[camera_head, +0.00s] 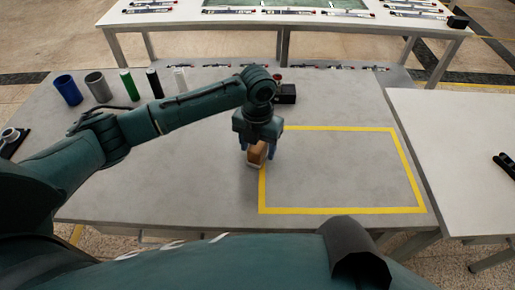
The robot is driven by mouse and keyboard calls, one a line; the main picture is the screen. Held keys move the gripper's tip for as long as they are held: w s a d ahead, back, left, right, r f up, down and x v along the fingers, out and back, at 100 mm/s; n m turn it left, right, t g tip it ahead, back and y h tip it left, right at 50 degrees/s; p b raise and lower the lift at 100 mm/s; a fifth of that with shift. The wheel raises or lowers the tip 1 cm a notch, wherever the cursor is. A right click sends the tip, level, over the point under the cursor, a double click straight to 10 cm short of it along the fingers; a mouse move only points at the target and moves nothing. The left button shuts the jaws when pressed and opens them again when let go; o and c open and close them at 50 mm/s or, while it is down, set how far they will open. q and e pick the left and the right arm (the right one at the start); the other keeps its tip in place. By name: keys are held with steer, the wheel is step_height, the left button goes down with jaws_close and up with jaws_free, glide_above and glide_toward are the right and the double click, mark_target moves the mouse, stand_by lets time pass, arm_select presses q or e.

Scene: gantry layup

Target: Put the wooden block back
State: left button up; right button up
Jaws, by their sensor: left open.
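The wooden block (257,153) is a small orange-brown block near the left edge of the yellow taped rectangle (340,211) on the grey table. My left gripper (258,150) points down from above with its fingers on either side of the block. The gripper is open, and I cannot tell whether a finger touches the block. The gripper hides part of the block's top, and I cannot tell whether the block rests on the table. My right gripper is not in view.
A blue cup (68,90), a grey cup (98,87) and several slim cylinders, one green (129,84), stand at the back left. A black box (285,94) stands behind my gripper. The rectangle's inside is clear. A white table (455,130) adjoins at right.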

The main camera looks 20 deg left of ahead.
mark_target(258, 145)
arm_select(q)
step_height(258, 145, up, 11)
stand_by(0.3)
steer(key=shift+f, duration=0.1)
